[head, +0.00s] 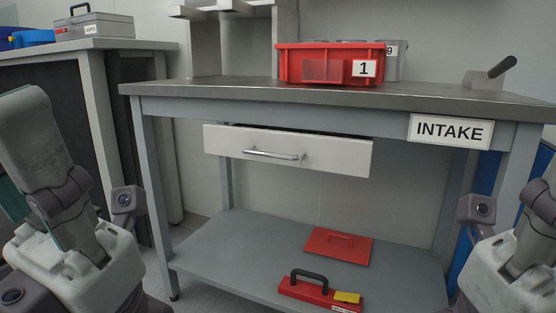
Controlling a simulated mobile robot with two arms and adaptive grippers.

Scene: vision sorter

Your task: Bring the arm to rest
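My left gripper (30,120) is at the left edge, pointing up, seen from close by. One broad grey finger shows clearly; its counterpart is cut off or hidden, so I cannot tell its opening. My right gripper (543,205) is at the right edge, mostly outside the picture; its opening cannot be told either. Both are in front of the intake table (200,88) and apart from it. I see no object held in the visible part of either gripper.
A red bin marked 1 (305,67) stands on the table before a grey bin (396,62). The drawer (330,155) is partly pulled out. A grey case (95,25) stands on the left bench.

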